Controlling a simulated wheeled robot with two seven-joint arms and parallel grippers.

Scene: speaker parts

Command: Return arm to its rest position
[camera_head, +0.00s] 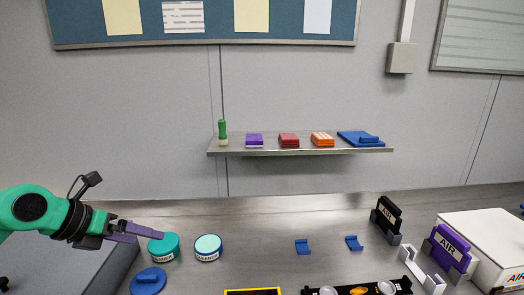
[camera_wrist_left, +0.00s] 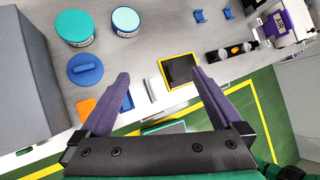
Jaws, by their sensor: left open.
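My left arm comes in from the left in the head view. Its gripper (camera_head: 148,234) has purple fingers and hangs over the left part of the table, just in front of the teal round container by eye. In the left wrist view the two fingers of the gripper (camera_wrist_left: 161,74) are wide apart with nothing held between them.
The table holds a teal container (camera_head: 163,247), a pale-topped container (camera_head: 208,247), a blue knobbed disc (camera_head: 148,281), small blue brackets (camera_head: 303,246) and a yellow-edged black tray (camera_wrist_left: 179,70). Black and purple AIR parts (camera_head: 450,248) stand right. A shelf (camera_head: 300,150) is behind. The table's middle back is clear.

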